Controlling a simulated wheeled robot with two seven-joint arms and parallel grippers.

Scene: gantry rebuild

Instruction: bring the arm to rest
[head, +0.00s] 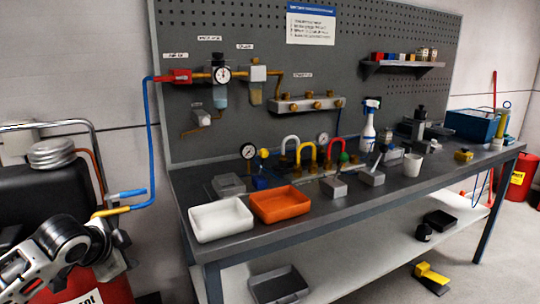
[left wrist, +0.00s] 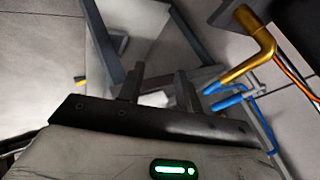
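My left arm comes in from the lower left of the head view. Its left gripper (head: 122,243) is off the left end of the workbench (head: 330,210), in front of the black compressor tank. In the left wrist view the two dark fingers (left wrist: 158,88) stand apart, with nothing clearly held between them. The pale patch seen between them looks like background. My right arm and right gripper are in neither view.
A blue hose (head: 151,150) with a brass end (head: 112,211) hangs close to the left gripper; the brass elbow (left wrist: 252,45) also shows in the wrist view. A white tray (head: 221,219) and an orange tray (head: 281,204) stand at the bench's left end. Open floor lies in front.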

